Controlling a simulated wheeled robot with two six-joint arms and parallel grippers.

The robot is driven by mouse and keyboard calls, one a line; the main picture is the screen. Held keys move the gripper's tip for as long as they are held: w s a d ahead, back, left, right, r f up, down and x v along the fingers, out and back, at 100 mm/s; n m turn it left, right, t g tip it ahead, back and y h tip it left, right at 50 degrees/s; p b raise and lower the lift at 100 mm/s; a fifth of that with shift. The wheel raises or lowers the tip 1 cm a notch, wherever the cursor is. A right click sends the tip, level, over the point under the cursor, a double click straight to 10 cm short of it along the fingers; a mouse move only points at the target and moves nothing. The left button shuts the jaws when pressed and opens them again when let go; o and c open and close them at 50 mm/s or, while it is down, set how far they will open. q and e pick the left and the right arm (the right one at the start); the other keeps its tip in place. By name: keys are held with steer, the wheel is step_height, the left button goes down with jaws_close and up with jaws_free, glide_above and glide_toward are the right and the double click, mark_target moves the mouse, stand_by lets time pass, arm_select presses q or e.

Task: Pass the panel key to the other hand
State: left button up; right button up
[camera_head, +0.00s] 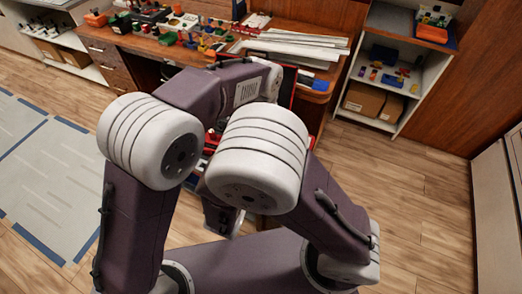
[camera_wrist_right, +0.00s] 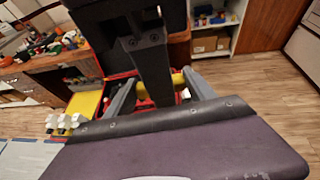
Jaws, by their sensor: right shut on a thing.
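In the right wrist view, my right gripper (camera_wrist_right: 158,88) has its two grey fingers shut on a yellow bar, which I take to be the panel key (camera_wrist_right: 178,79). Most of the key is hidden. My left gripper (camera_wrist_right: 150,55) comes down from the top, dark and edge-on, and crosses in front of the key between the right fingers. I cannot tell whether its jaws are open or touch the key. In the head view my crossed arm links hide the key and both fingertips.
A wooden workbench (camera_head: 262,45) across the back holds coloured parts and a stack of papers (camera_head: 295,43). A white shelf (camera_head: 415,70) with cardboard boxes (camera_head: 373,100) stands at the back right. A grey mat (camera_head: 40,170) lies on the left floor. The right floor is clear.

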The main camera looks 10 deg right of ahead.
arm_select(q)
steer(key=shift+f, duration=0.55)
jaws_close()
arm_select(e)
steer(key=o, duration=1.5)
steer(key=shift+c, duration=0.2)
